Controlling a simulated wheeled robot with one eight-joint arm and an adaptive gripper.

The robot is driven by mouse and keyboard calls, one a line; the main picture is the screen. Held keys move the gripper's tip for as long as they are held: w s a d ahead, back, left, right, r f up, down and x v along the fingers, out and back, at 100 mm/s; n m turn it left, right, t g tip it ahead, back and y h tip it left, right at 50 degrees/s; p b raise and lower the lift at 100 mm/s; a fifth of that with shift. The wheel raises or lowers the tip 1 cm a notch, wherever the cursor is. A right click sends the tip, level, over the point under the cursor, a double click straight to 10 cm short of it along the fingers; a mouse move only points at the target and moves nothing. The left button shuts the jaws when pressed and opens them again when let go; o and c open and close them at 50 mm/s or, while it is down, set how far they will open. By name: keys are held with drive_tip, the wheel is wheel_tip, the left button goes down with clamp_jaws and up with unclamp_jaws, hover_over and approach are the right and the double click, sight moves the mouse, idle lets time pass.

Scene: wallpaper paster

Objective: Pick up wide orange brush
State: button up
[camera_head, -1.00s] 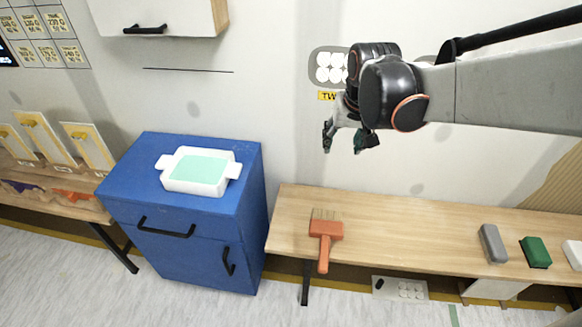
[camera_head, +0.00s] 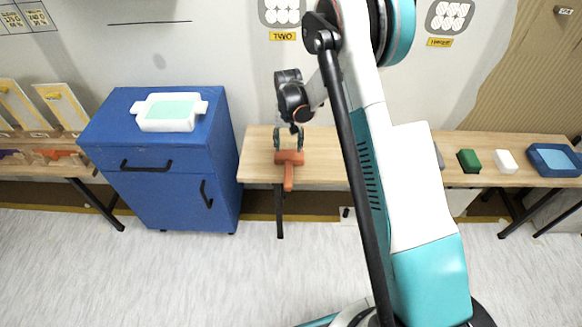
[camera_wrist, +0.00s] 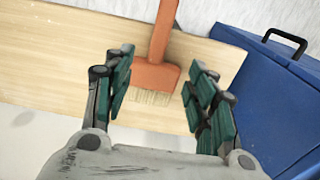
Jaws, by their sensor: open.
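The wide orange brush (camera_head: 289,168) lies on the left end of the wooden bench (camera_head: 320,170), its handle sticking out past the front edge. In the wrist view the brush (camera_wrist: 153,76) shows its orange head, pale bristles and handle. My gripper (camera_head: 289,133) is above the bristle end of the brush, partly covering it. In the wrist view my gripper (camera_wrist: 164,88) is open, with the brush head between its two green-padded fingers and no finger seen closed on it. I cannot tell the exact height of the fingers over the bench.
A blue cabinet (camera_head: 160,187) stands left of the bench, with a white tray (camera_head: 168,124) of pale green on top. Further right on the bench are a green block (camera_head: 469,161), a white block (camera_head: 505,161) and a blue tray (camera_head: 535,165). My arm hides the bench's middle.

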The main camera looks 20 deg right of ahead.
wheel_tip(320, 180, down, 2)
drive_tip(key=b, duration=0.3)
hover_over(288, 173)
drive_tip(key=f, duration=0.8)
drive_tip(key=shift+s+d+f, duration=0.1)
drive_tip(key=shift+d+f, duration=0.1)
drive_tip(key=shift+a+f+b, duration=0.15)
drive_tip(key=shift+f+b, duration=1.3)
drive_tip(key=shift+f, duration=1.2)
drive_tip(key=shift+r, duration=0.1)
drive_tip(key=c, duration=1.1)
